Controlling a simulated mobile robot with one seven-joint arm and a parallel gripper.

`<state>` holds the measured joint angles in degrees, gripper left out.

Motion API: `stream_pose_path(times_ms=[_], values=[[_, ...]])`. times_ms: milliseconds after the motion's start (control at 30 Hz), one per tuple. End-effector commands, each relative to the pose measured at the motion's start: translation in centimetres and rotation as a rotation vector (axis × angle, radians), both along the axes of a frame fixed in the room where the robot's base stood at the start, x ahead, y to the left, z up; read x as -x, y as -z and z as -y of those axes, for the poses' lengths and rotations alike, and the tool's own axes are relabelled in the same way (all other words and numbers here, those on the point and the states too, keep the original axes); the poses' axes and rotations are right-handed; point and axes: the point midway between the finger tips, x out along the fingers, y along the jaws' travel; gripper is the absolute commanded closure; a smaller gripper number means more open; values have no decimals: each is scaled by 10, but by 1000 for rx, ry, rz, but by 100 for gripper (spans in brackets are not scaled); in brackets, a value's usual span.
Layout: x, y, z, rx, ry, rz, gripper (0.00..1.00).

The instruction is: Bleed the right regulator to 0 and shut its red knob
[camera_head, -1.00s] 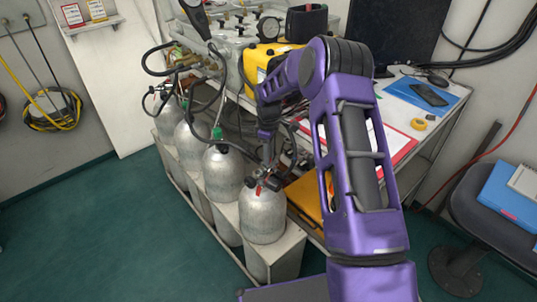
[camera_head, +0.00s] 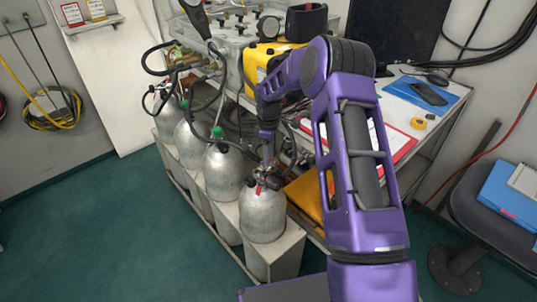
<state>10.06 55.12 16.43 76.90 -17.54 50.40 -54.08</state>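The nearest silver cylinder (camera_head: 264,217) stands at the front end of a row, with a valve and a small red knob (camera_head: 259,188) on its top. My gripper (camera_head: 268,163) points down at the valve and regulator area just above this cylinder. It is small and dark against the fittings, so I cannot tell whether its fingers are apart, closed or touching the knob. The regulator body and any gauge reading near it are hidden or too small to read. Another cylinder (camera_head: 224,172) with a green knob (camera_head: 217,132) stands behind it.
The cylinders stand in a grey rack (camera_head: 283,256). A yellow case (camera_head: 258,62) and black hoses crowd the space behind. A bench with a red-edged clipboard (camera_head: 400,146) and blue folder (camera_head: 428,94) is at right. A chair (camera_head: 480,215) stands far right. The green floor at left is clear.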

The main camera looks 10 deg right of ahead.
Motion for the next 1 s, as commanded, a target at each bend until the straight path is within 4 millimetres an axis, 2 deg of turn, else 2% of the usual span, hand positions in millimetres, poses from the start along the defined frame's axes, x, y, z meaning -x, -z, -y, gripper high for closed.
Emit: stream_pose_path(times_ms=[300, 467, 1000], values=[[0, -1, 0, 0, 0, 0, 44], [0, -18, 0, 0, 1, 1, 44], [-1, -142, 0, 0, 0, 3, 44]])
